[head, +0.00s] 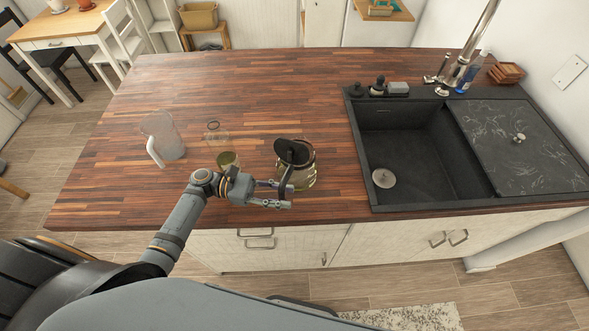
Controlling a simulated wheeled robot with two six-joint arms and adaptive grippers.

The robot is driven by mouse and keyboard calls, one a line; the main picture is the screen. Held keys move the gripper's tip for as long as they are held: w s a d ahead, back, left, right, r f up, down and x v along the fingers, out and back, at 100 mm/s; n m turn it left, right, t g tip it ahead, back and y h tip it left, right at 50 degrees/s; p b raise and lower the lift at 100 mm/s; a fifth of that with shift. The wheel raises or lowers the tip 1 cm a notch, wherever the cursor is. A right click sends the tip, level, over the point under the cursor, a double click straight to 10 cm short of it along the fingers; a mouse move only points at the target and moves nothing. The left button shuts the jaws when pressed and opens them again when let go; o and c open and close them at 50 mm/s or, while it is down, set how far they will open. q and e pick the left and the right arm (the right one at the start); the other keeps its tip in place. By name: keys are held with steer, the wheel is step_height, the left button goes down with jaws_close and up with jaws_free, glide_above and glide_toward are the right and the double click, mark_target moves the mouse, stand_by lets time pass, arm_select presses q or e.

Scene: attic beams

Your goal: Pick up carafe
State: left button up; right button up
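A glass vessel with a dark lid and dark handle, which looks like the carafe (304,176), stands upright on the wooden countertop (250,85) near its front edge. My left gripper (287,196) is at its front left side, pointing right. Its two fingers are spread with a gap between them. The upper fingertip overlaps the lower end of the dark handle in the picture; I cannot tell whether they touch. My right gripper is not in view.
A clear jug with a white handle (163,136) stands at the left. A small olive cup (228,160) is just behind my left wrist, with a clear glass (216,135) behind it. A dark sink (408,150) lies to the right. The countertop's back left is clear.

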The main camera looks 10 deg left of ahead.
arm_select(q)
steer(key=c, duration=0.5)
jaws_close()
steer(key=shift+r, duration=0.15)
